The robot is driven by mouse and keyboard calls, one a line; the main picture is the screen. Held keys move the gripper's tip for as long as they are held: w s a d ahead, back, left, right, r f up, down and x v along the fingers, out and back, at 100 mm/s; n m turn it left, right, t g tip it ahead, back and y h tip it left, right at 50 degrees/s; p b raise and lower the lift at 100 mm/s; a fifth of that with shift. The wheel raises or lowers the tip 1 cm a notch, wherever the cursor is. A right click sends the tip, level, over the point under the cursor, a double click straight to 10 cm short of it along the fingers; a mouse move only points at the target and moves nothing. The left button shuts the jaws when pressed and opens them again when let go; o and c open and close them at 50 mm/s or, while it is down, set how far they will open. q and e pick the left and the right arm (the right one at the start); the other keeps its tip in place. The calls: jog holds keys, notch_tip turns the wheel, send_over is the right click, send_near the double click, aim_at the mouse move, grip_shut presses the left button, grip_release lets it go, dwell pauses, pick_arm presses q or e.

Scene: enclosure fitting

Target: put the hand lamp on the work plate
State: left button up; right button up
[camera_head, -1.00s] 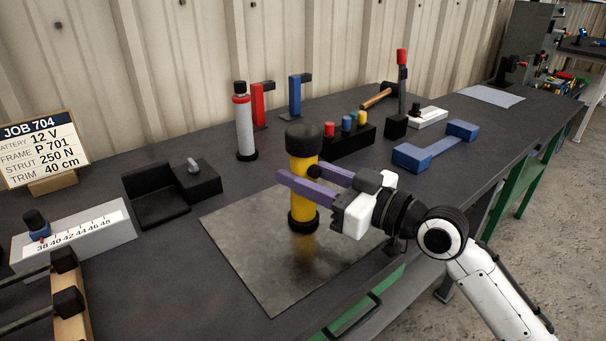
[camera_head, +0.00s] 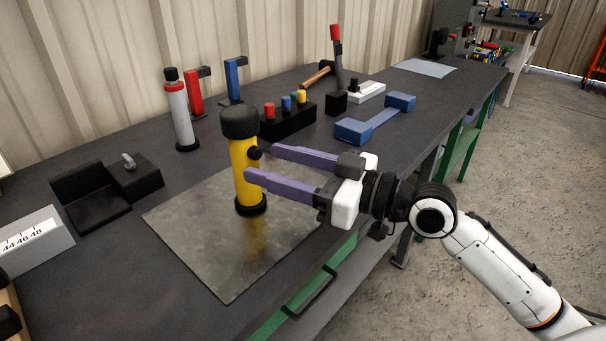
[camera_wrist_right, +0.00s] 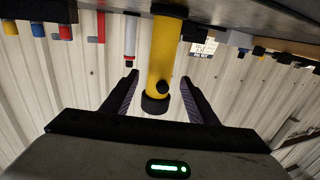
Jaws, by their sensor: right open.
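The yellow hand lamp (camera_head: 243,172) with black head and base stands upright on the grey metal work plate (camera_head: 195,240), near its back part. My right gripper (camera_head: 258,162) is open beside the lamp, its purple fingers pointing at it from the right, the fingertips close to the lamp's body. In the right wrist view the lamp (camera_wrist_right: 163,55) appears upside down between the two spread fingers (camera_wrist_right: 160,90). From these views I cannot tell whether a fingertip touches it. My left gripper is not in view.
A grey-white bottle (camera_head: 180,115) and red and blue brackets stand behind the plate. A black block with coloured knobs (camera_head: 288,122) and a blue bar-shaped part (camera_head: 375,120) lie to the right. A black holder (camera_head: 92,195) is at the left. The plate's front is bare.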

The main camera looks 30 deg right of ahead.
jog(key=v, duration=0.2)
jog(key=b+v, duration=0.1)
jog(key=v, duration=0.1)
jog(key=shift+f, duration=0.25)
jog(key=shift+s+d+r, duration=0.25)
jog(key=shift+s+d, duration=0.15)
jog(key=shift+s, duration=0.25)
